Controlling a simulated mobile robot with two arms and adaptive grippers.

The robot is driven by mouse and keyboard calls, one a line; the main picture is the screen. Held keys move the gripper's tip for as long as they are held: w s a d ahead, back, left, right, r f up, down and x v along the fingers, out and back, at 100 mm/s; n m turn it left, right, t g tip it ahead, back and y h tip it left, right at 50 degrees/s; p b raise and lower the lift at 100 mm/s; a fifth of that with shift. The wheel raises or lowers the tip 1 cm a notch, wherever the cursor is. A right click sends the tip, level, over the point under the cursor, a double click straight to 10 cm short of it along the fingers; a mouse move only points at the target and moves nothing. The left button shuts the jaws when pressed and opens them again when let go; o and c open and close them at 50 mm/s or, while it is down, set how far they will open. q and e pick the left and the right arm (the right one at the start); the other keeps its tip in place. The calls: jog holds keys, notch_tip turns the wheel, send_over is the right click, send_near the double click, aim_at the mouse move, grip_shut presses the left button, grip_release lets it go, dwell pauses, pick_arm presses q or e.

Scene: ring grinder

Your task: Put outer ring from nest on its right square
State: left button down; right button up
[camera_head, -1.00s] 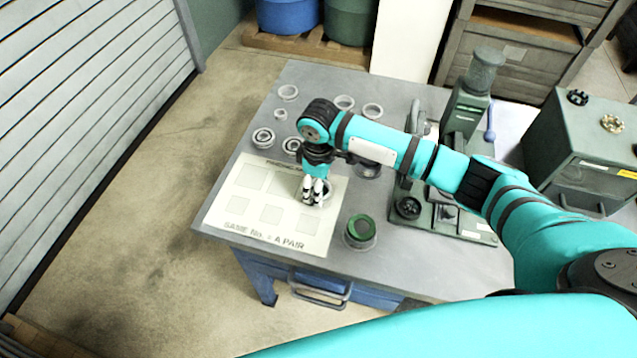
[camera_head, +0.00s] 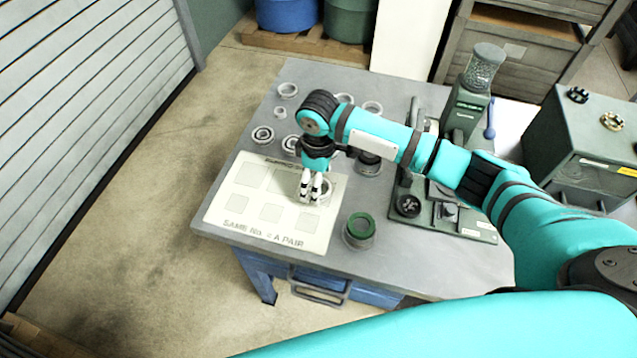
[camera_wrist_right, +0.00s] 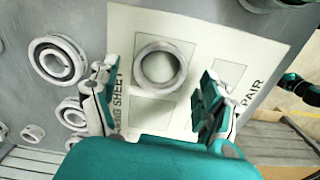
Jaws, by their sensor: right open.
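A plain metal ring (camera_wrist_right: 182,68) lies flat on the printed paper sheet (camera_wrist_right: 205,38), over a grey square. In the head view the ring (camera_head: 327,188) shows at the right part of the sheet (camera_head: 222,212), partly behind the fingers. My right gripper (camera_wrist_right: 158,80) is open, with one finger on each side of the ring and apart from it. It also shows in the head view (camera_head: 311,190), pointing down over the sheet. My left gripper is not in view. I cannot tell which fixture is the nest.
Bearings (camera_head: 262,135) and loose rings (camera_head: 288,90) lie behind the sheet. A cylindrical holder with a green rim (camera_head: 360,232) stands right of the sheet. A green machine (camera_head: 470,95) stands farther right. The sheet's left squares are bare.

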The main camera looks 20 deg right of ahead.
notch_tip(320, 180, up, 11)
jog(key=b, duration=0.1)
jog(key=shift+f, duration=0.2)
